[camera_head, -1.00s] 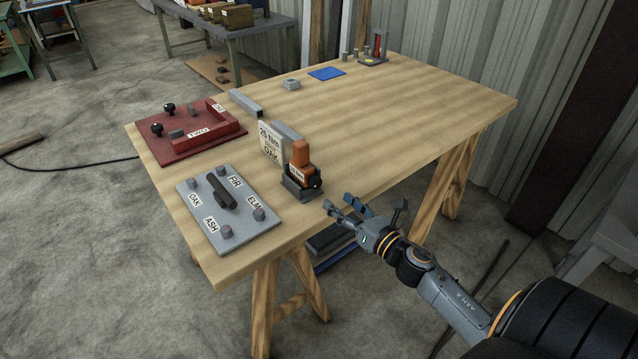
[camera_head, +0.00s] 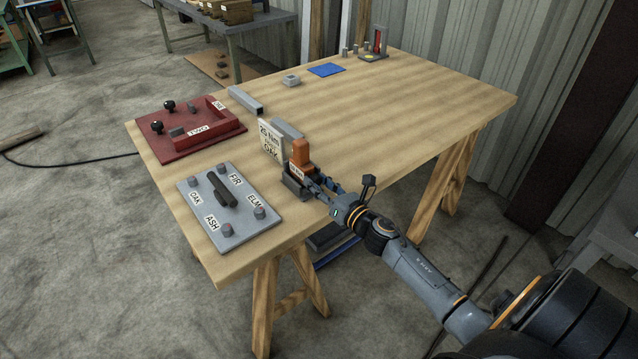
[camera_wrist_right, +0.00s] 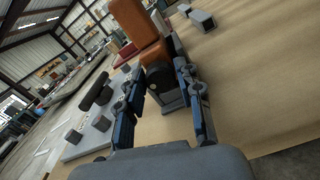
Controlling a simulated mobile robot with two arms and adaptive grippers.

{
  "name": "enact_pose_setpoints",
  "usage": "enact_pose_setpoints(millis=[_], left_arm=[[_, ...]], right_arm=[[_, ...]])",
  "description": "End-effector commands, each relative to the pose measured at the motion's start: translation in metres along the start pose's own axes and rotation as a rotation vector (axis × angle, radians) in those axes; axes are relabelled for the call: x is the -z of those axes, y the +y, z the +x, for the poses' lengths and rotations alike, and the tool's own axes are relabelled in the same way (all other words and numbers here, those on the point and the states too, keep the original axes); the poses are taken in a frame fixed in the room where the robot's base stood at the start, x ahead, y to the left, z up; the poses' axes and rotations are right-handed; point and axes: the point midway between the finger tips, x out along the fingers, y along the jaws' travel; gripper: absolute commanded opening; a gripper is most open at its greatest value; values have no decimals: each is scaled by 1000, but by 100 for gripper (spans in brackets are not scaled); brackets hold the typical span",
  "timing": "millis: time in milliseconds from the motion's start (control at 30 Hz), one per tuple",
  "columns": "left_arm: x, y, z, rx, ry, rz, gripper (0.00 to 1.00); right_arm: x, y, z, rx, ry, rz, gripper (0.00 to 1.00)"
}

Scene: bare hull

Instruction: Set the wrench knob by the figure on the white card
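The orange wrench (camera_head: 301,152) stands in a dark grey holder (camera_head: 294,188) near the table's front edge. Its dark round knob (camera_wrist_right: 158,76) faces my right gripper (camera_head: 322,188). In the wrist view, the two fingers of this gripper (camera_wrist_right: 165,85) stand apart, one on each side of the knob. A gap shows between them, and I cannot tell whether either finger touches. In the head view the fingers largely hide the knob. The white card (camera_head: 270,142) stands behind the wrench and reads "25 Nm" and "OAK"; its middle line is too blurred to read. My left gripper is not in view.
A grey plate (camera_head: 208,236) with bolts labelled OAK, FIR, ELM and ASH and a dark handle lies left of the wrench. A red tray (camera_head: 178,148), grey bars (camera_head: 245,101) and a blue square (camera_head: 326,70) lie farther back. The table's right part is clear.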

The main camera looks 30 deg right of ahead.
Motion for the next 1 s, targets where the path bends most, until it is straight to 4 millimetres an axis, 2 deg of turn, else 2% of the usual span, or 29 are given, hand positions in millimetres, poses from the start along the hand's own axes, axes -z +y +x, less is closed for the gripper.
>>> enact_pose_setpoints(millis=[33, 133, 567, 1000], left_arm=[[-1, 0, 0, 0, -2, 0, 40], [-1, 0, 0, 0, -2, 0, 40], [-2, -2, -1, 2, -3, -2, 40], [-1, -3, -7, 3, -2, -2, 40]], right_arm=[[0, 0, 0, 0, 0, 0, 19], [0, 0, 0, 0, 0, 0, 0], [0, 0, 0, 0, 0, 84, 0], [-1, 0, 0, 0, 0, 453, 0]])
